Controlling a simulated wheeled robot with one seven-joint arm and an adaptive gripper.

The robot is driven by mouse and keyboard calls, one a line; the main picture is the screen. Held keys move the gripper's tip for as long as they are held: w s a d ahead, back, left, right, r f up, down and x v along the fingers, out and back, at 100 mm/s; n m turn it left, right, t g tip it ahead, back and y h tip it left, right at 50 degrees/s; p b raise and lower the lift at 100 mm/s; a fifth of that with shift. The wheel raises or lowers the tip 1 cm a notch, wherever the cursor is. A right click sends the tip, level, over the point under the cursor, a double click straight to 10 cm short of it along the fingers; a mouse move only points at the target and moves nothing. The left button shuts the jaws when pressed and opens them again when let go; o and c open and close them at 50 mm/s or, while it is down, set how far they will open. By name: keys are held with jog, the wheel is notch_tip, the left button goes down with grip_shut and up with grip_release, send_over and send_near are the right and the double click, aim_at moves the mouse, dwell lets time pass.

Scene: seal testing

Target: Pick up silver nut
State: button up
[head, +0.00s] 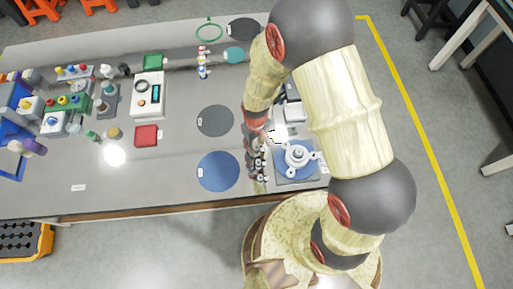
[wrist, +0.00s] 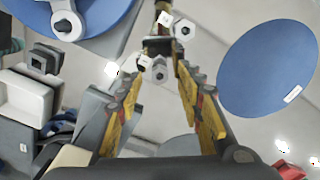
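In the wrist view, small silver nuts (wrist: 158,71) with dark holes sit just beyond and between my fingertips, close together. Another silver nut (wrist: 183,29) lies farther on, beside a small white label. My gripper (wrist: 159,72) is open, its two yellow and grey fingers spread apart with nothing clearly held between them. I cannot tell whether a fingertip touches a nut. In the head view my gripper (head: 257,165) is over the table's near part, just left of the white fixture; it and my arm hide much of the nuts there.
The white three-lobed fixture (head: 297,157) stands on a blue disc and grey base, close right of my gripper. A blue round mat (head: 218,172) lies left, with a dark round mat (head: 215,121) behind it. A red box (head: 146,135) and various instruments stand farther left.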

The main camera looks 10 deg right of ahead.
jog(key=c, duration=0.3)
grip_shut()
dwell(0.3)
